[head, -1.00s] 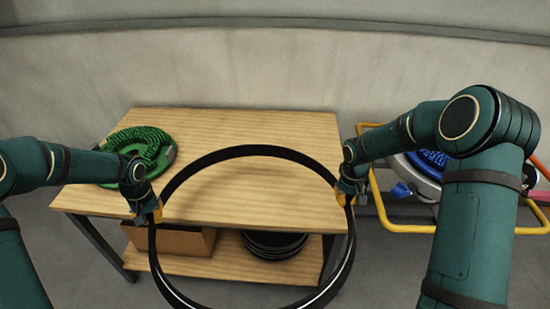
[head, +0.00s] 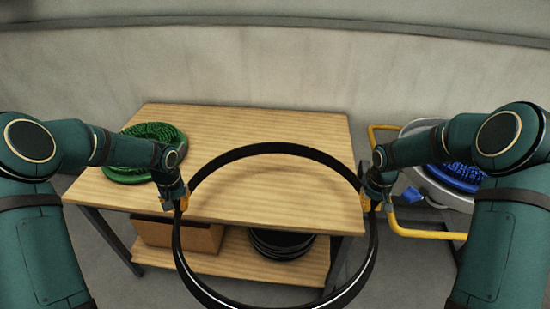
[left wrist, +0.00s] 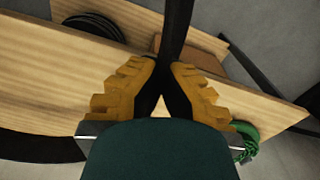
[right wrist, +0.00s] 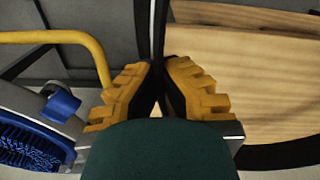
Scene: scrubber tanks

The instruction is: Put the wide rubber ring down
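The wide rubber ring (head: 275,149) is a large black hoop held up in front of the wooden table (head: 240,130). Its far edge shows against the table top and its near edge runs out of the bottom of the head view. My left gripper (head: 181,204) is shut on the ring's left side, and the band shows between the yellow fingers in the left wrist view (left wrist: 176,30). My right gripper (head: 369,203) is shut on its right side, with the band between the fingers in the right wrist view (right wrist: 158,35).
A cardboard box (head: 178,236) and stacked black rings (head: 280,243) sit on the lower shelf. A yellow-framed machine (head: 420,232) with a blue brush (head: 456,176) stands at right.

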